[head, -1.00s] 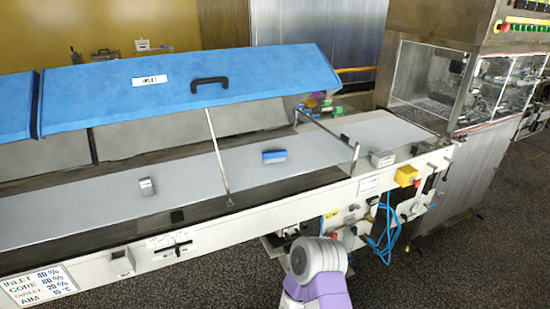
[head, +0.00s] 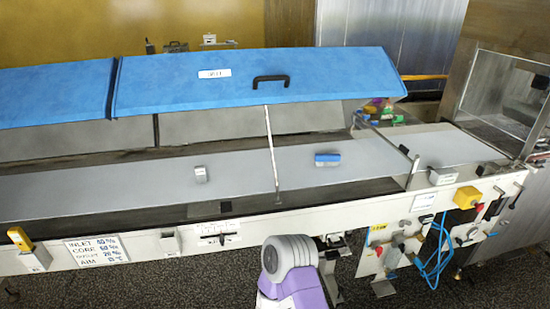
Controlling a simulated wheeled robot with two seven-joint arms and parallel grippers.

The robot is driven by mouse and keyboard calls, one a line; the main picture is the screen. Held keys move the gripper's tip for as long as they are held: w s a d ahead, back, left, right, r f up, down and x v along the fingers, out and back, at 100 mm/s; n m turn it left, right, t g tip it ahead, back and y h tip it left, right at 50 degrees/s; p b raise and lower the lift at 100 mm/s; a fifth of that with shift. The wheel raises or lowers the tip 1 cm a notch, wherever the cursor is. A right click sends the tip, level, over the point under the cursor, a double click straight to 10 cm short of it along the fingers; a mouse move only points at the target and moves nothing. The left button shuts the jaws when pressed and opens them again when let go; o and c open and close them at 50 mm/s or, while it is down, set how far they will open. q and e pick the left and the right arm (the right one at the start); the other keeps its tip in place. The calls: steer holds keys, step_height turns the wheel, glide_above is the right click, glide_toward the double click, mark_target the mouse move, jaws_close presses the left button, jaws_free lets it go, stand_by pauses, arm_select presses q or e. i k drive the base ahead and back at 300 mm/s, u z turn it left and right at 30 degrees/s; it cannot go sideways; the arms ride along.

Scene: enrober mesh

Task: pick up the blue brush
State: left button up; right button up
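The blue brush (head: 327,158) lies on the light grey belt (head: 240,174) of the long machine, to the right of a thin upright metal strut. It has a blue top and a paler lower edge. A purple and grey part of one of my arms (head: 290,262) shows at the bottom middle, in front of the machine and well short of the brush. Neither of my grippers is in the head view. Nothing touches the brush except the belt under it.
A raised blue cover (head: 250,82) with a black handle hangs over the belt's far side. A metal strut (head: 271,150) stands left of the brush. Several coloured items (head: 380,110) sit behind. A yellow box (head: 467,197) is on the front rail.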

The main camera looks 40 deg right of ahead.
mark_target(325, 160)
steer(key=u, duration=2.3)
steer(key=k, duration=2.7)
steer(key=z, duration=1.55)
